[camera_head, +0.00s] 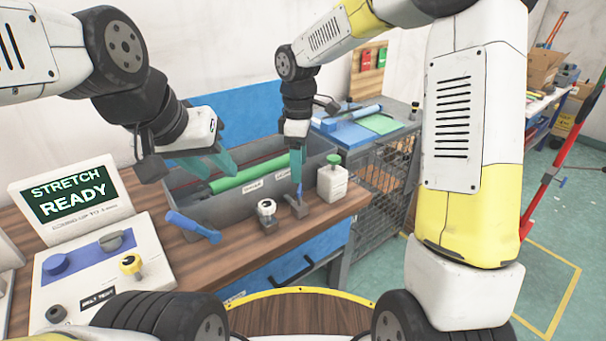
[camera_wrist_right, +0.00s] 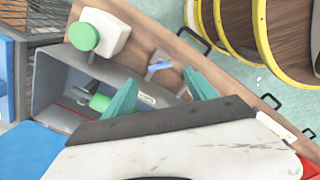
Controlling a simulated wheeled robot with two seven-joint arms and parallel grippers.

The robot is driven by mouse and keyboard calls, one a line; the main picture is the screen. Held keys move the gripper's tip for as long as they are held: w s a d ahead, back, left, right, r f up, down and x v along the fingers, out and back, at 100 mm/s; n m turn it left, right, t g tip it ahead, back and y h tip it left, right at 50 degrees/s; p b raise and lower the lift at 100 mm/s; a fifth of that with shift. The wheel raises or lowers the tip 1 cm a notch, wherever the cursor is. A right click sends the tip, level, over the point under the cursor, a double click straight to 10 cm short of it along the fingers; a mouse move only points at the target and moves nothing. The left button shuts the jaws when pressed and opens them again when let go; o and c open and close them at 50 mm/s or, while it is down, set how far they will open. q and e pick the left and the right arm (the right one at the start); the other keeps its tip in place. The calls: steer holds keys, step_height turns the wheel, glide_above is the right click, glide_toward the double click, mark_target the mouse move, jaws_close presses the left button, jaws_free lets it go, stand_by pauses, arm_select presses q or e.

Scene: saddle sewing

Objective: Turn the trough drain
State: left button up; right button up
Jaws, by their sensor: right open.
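The grey trough (camera_head: 225,197) stands on the wooden bench with a green roller (camera_head: 250,172) in it. A small fitting with a blue lever (camera_head: 298,193), apparently the drain, sits in front of the trough's labelled wall. It also shows in the right wrist view as a blue-handled part (camera_wrist_right: 158,67). My right gripper (camera_head: 297,170) points down just above this fitting, open; in the wrist view its teal fingers (camera_wrist_right: 160,92) stand apart with the blue handle beyond the gap, not gripped. My left gripper (camera_head: 220,172) hangs over the trough's left part, its fingers apparently apart and empty.
A control box (camera_head: 105,262) and a "STRETCH READY" screen (camera_head: 70,196) occupy the bench's left.

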mark_target(300, 187)
step_height(300, 187, down, 7)
steer(key=shift+r, duration=0.1)
stand_by(0.3)
steer(key=c, duration=1.4)
steer(key=shift+m, duration=0.3)
steer(key=m, duration=0.4)
steer(key=shift+m, duration=2.1)
